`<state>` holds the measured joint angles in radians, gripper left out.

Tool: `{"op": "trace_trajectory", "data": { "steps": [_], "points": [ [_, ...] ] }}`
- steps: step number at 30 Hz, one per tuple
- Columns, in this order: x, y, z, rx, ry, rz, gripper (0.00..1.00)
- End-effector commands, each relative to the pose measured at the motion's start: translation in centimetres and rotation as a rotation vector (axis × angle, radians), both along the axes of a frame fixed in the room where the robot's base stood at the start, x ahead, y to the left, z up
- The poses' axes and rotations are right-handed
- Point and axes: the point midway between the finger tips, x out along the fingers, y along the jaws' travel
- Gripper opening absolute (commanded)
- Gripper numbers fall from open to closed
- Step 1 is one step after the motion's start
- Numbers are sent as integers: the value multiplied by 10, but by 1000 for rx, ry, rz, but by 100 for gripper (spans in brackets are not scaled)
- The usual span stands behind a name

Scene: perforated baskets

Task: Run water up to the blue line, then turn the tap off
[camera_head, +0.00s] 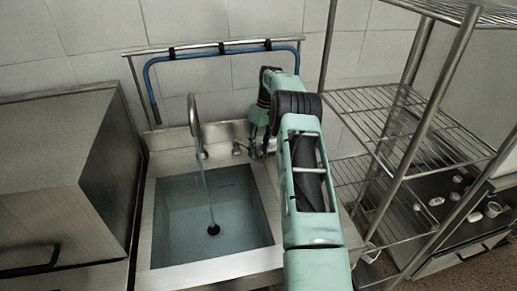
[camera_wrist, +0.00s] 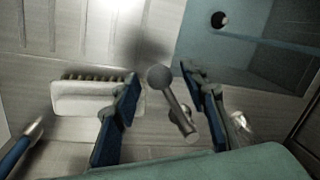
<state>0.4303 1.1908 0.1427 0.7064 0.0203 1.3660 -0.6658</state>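The metal sink (camera_head: 165,225) has a curved spout (camera_head: 192,112) at its back. A stream of water (camera_head: 207,190) falls from the spout to the dark drain (camera_head: 213,230). The basin looks bluish; I cannot tell the water level. A short dark blue mark (camera_head: 228,184) shows on the basin's back wall, probably the blue line. In the wrist view, my gripper (camera_wrist: 158,72) is open, its blue fingers either side of a round-ended metal tap lever (camera_wrist: 172,98). Contact with the lever cannot be told. The drain (camera_wrist: 219,19) and stream (camera_wrist: 270,42) show there too. In the head view, my arm partly hides the gripper.
A white-backed brush (camera_wrist: 92,97) lies left of the fingers in the wrist view. A blue hose (camera_head: 152,90) hangs along a rail behind the sink. A steel box appliance (camera_head: 60,175) stands left. A wire shelf rack (camera_head: 385,98) stands close right of my arm.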

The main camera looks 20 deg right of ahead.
Motion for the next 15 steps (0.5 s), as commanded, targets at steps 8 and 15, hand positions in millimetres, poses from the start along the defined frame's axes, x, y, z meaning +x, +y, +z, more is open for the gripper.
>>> {"op": "trace_trajectory", "data": {
  "steps": [8, 15],
  "points": [
    [1, -1, 4, -1, -1, 0, 40],
    [3, -8, 41, -2, -4, -1, 40]
  ]
}}
